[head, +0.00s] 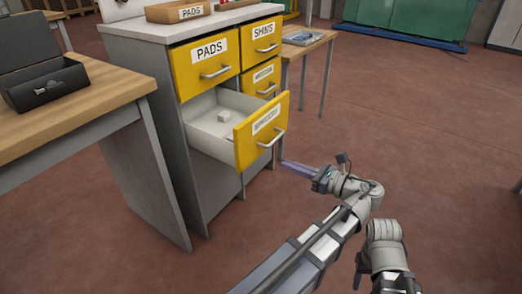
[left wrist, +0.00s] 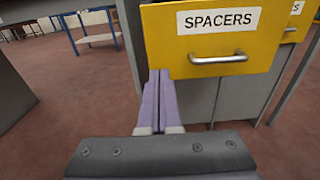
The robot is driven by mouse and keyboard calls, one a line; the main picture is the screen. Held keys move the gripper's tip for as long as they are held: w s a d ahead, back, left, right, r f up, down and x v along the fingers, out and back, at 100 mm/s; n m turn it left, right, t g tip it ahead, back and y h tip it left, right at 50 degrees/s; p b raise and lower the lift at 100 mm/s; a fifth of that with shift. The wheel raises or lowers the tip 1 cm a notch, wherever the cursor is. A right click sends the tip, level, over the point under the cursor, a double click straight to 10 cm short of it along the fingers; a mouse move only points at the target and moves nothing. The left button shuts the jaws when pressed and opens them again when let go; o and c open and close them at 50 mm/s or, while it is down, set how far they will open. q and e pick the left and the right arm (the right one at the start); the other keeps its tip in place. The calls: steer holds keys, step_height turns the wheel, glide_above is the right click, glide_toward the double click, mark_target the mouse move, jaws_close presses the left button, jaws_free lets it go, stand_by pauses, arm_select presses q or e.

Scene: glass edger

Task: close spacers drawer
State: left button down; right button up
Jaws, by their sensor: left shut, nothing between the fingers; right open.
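The spacers drawer (head: 253,142) is the lower left drawer of the cabinet and stands pulled out. Its yellow front has a white label and a bar handle (head: 271,138). A small white block (head: 224,116) lies inside it. In the left wrist view the front (left wrist: 165,52) reads SPACERS, with the handle (left wrist: 219,59) right of my fingers. My left gripper (head: 284,163) is shut and empty, low beside the drawer front. Its purple fingertips (left wrist: 159,72) overlap the front's lower left corner; I cannot tell if they touch.
The PADS drawer (head: 206,63) above and the SHIMS drawer (head: 262,43) look shut. A wooden workbench (head: 100,90) with a black open case (head: 45,84) stands left. A small table (head: 310,40) stands behind the cabinet. The floor in front and right is clear.

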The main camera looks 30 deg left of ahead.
mark_target(245, 144)
arm_select(q)
steer(key=shift+y, duration=0.3)
steer(key=a, duration=0.8)
steer(key=w+a, duration=0.1)
steer(key=a, duration=0.4)
steer(key=shift+r, duration=0.4)
steer(key=a, duration=0.7)
steer(key=w+a, duration=0.1)
steer(key=a, duration=0.7)
steer(key=w+a, duration=0.1)
steer(key=a, duration=0.6)
steer(key=shift+a, duration=0.35)
steer(key=shift+a+r, duration=0.1)
steer(key=shift+a, duration=0.25)
steer(key=shift+w+a, duration=0.1)
